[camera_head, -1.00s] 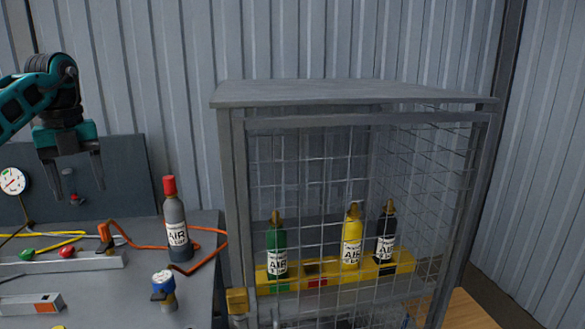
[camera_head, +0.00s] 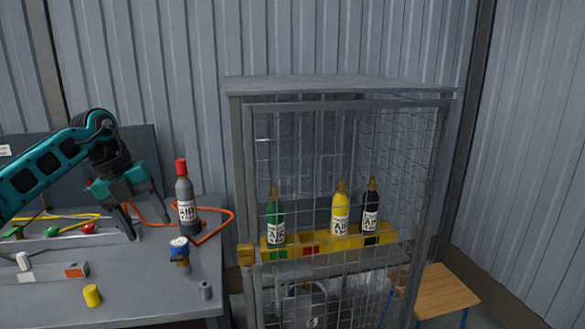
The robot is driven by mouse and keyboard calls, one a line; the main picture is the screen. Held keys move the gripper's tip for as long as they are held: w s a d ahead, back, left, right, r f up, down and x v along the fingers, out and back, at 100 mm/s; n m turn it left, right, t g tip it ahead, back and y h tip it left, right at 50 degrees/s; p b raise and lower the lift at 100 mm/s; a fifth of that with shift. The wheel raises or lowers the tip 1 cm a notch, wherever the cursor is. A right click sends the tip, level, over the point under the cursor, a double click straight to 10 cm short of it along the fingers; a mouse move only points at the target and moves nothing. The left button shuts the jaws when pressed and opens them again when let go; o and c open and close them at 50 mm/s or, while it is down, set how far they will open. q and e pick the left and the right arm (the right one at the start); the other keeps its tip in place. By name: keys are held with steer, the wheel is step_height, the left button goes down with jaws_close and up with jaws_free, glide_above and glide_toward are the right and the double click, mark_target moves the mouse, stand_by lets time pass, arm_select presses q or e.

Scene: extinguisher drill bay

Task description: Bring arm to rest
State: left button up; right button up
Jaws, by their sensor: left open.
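My left gripper (camera_head: 148,228) hangs from the teal arm at the left, above the back of the grey workbench (camera_head: 135,280). Its two fingers point down, spread apart, with nothing seen between them. A grey bottle with a red cap and an AIR label (camera_head: 187,213) stands upright on the bench just right of the fingers. An orange hose (camera_head: 228,222) lies behind and around it, partly hidden by the gripper. My right gripper is not in view.
A mesh cage (camera_head: 345,150) stands right of the bench, holding green (camera_head: 275,225), yellow (camera_head: 340,222) and black (camera_head: 370,220) bottles in a yellow rack. A wooden stool (camera_head: 440,290) stands at right.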

arm_select(q)
steer(key=s+d+f+n+t+h, duration=0.1)
steer(key=s+d+f+t+h, duration=0.15)
steer(key=d+h, duration=0.45)
steer(key=s+d+f+n+t+h, duration=0.1)
steer(key=s+d+f+h, duration=0.2)
steer(key=d, duration=0.9)
steer(key=s+d+f+n+t+h, duration=0.2)
steer(key=d+f+h, duration=0.25)
steer(key=d, duration=0.45)
steer(key=s+a+f+n+t+y, duration=0.2)
steer(key=s+a+f+n+y, duration=0.4)
steer(key=f+n, duration=0.5)
steer(key=s+a+f+n+t+y, duration=0.2)
steer(key=s+a+f+n+y, duration=0.4)
steer(key=s+f+n+y, duration=0.4)
steer(key=s+f+n, duration=0.1)
steer(key=s+n, duration=0.1)
steer(key=s, duration=0.1)
steer(key=shift+a+n, duration=0.25)
steer(key=shift+n, duration=0.15)
steer(key=shift+f+t, duration=0.1)
steer(key=shift+t, duration=0.15)
